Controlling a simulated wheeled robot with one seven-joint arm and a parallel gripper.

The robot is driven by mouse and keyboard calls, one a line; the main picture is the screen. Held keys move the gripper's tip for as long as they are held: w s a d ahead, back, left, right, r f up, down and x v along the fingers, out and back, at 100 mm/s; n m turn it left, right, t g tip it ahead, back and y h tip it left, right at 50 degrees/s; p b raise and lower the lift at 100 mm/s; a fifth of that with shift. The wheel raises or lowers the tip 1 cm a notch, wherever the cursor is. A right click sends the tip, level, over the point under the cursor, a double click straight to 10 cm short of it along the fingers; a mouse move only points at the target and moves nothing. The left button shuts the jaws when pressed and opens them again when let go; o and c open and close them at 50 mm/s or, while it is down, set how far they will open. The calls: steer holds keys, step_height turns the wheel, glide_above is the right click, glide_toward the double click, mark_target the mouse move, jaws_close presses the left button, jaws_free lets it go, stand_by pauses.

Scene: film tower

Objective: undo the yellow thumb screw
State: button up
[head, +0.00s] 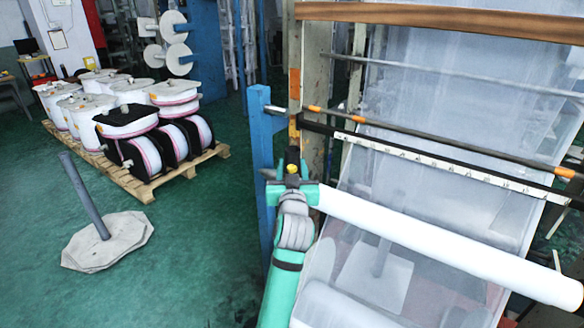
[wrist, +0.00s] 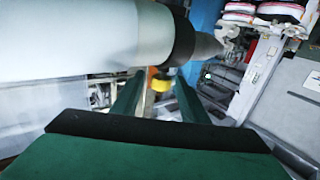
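The yellow thumb screw (wrist: 160,82) hangs under the dark collar (wrist: 187,38) at the end of the white roll (wrist: 80,38) in the wrist view. In the head view a small yellow spot (head: 292,168) shows at the roll's left end, just beyond my gripper (head: 291,181). My gripper's two green fingers (wrist: 159,93) are apart in the wrist view. The screw appears between their tips, with a gap on each side. I cannot tell how far the tips are from it in depth.
A blue post (head: 261,165) stands just left of my gripper. A machine frame with a film web (head: 400,130) fills the right. A pallet (head: 148,188) of rolls and a grey pole on a slab (head: 125,235) stand left on open green floor.

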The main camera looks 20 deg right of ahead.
steer(key=shift+w+a, duration=0.1)
jaws_close()
steer(key=shift+n+y, duration=0.3)
steer(key=shift+y, duration=0.1)
steer(key=shift+d+n+t+y, duration=0.3)
steer(key=shift+n+y, duration=0.2)
steer(key=shift+y, duration=0.3)
steer(key=shift+a+n+y, duration=0.1)
steer(key=shift+n+y, duration=0.85)
steer(key=shift+y, duration=0.55)
steer(key=shift+a+n+y, duration=0.1)
steer(key=shift+n+y, duration=0.85)
steer(key=shift+y, duration=0.55)
steer(key=shift+n+y, duration=0.3)
steer(key=shift+y, duration=0.1)
